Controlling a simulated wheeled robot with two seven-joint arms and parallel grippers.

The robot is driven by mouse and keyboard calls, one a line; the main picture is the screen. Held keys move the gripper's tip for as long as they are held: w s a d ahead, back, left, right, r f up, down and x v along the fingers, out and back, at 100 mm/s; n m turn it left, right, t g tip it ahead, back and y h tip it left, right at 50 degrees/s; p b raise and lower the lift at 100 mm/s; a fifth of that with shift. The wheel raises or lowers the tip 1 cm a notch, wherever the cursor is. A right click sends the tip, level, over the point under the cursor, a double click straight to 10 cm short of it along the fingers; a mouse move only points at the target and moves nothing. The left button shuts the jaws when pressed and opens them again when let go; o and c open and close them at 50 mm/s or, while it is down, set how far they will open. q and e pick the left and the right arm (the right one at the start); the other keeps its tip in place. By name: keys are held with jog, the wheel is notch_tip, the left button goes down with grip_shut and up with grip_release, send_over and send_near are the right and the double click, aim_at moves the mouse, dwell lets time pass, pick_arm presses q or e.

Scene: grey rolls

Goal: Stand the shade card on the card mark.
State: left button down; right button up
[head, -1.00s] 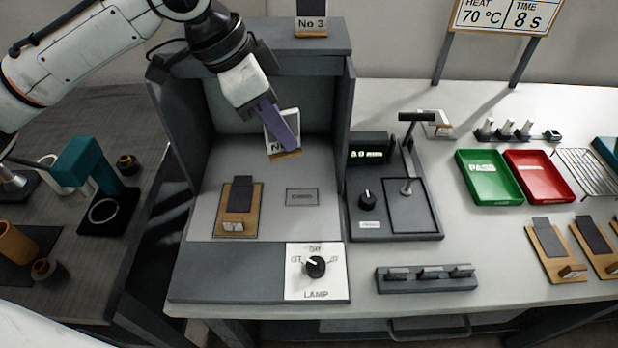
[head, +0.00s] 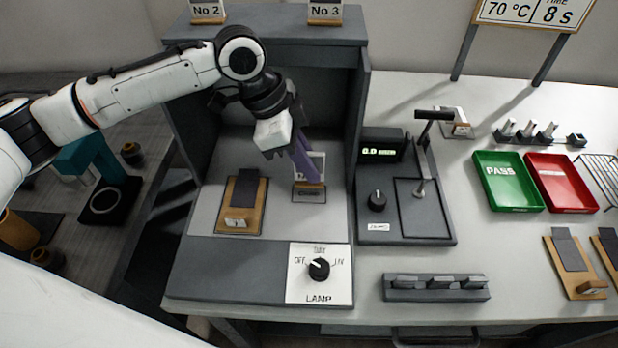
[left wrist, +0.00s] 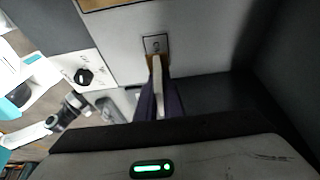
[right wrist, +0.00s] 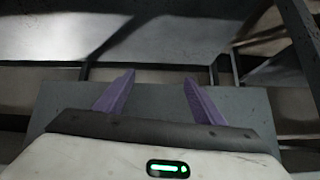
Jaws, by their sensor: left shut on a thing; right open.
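The shade card (head: 319,160) is a white card with a wooden foot, held nearly upright inside the grey booth. My left gripper (head: 306,172) has its purple fingers shut on it. The card also shows edge-on between the fingers in the left wrist view (left wrist: 157,72). The card mark (head: 309,197) is a small outlined rectangle on the booth floor, directly below the card's foot and partly covered by it. In the left wrist view the mark (left wrist: 155,44) lies just beyond the card's end. I cannot tell whether the foot touches it. My right gripper (right wrist: 159,78) is open and empty.
A wooden holder with a dark sample (head: 241,200) lies left of the mark. The booth's right wall (head: 359,130) is close to the card. The lamp knob (head: 319,268) is in front. Cards No 2 (head: 207,12) and No 3 (head: 325,12) stand on top.

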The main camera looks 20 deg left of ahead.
pick_arm(q)
jog(key=shift+f, duration=2.05)
jog(key=c, duration=1.9)
grip_release()
jog(key=shift+f, duration=0.1)
jog(key=v, duration=1.2)
